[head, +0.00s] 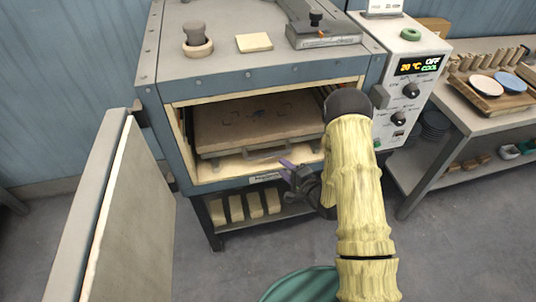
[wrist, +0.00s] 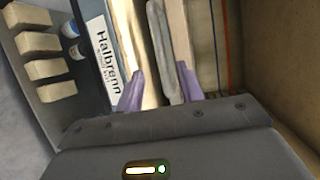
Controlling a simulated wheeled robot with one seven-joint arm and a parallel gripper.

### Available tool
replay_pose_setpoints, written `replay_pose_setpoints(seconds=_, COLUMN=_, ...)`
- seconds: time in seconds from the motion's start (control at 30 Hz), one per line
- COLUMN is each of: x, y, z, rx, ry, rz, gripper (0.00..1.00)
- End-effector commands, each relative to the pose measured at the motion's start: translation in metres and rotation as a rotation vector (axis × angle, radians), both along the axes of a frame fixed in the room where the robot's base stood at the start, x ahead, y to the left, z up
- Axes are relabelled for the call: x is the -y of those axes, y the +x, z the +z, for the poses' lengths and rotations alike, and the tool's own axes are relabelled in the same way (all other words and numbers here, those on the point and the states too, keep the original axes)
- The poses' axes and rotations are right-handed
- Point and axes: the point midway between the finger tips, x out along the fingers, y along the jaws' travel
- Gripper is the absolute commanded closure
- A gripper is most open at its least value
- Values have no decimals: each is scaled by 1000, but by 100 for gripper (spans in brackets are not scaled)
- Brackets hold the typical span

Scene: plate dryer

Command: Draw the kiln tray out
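The kiln tray (head: 235,122) is a flat brown slab inside the open kiln (head: 270,65). A pale bar handle (head: 268,153) runs along its front edge. My gripper (head: 287,170) has purple fingers and is at the kiln mouth, just at the right end of the handle. In the wrist view the fingers (wrist: 160,85) are apart, with a grey bar (wrist: 164,50), apparently the handle, running between them. I see a gap on both sides of it, so the gripper looks open. My arm hides the right part of the kiln mouth.
The kiln door (head: 125,210) stands swung open at the left. The control panel (head: 412,90) at the right reads 20 °C, OFF and COOL. Pale blocks (head: 237,207) sit on a shelf below. A green round object (head: 300,285) is on the floor in front. A side bench (head: 470,120) stands right.

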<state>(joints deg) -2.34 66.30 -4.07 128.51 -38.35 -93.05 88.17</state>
Motion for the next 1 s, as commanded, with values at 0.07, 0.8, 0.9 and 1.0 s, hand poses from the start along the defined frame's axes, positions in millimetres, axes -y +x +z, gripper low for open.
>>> replay_pose_setpoints(seconds=0.07, x=-11, y=11, z=-2, rx=3, ry=0, rz=4, gripper=62)
replay_pose_setpoints(seconds=0.8, x=-62, y=77, z=-19, rx=-1, ry=1, rz=0, gripper=62)
replay_pose_setpoints(seconds=0.9, x=-62, y=77, z=-19, rx=0, ry=0, rz=0, gripper=62)
replay_pose_setpoints(seconds=1.0, x=-62, y=77, z=-19, rx=0, ry=0, rz=0, gripper=74)
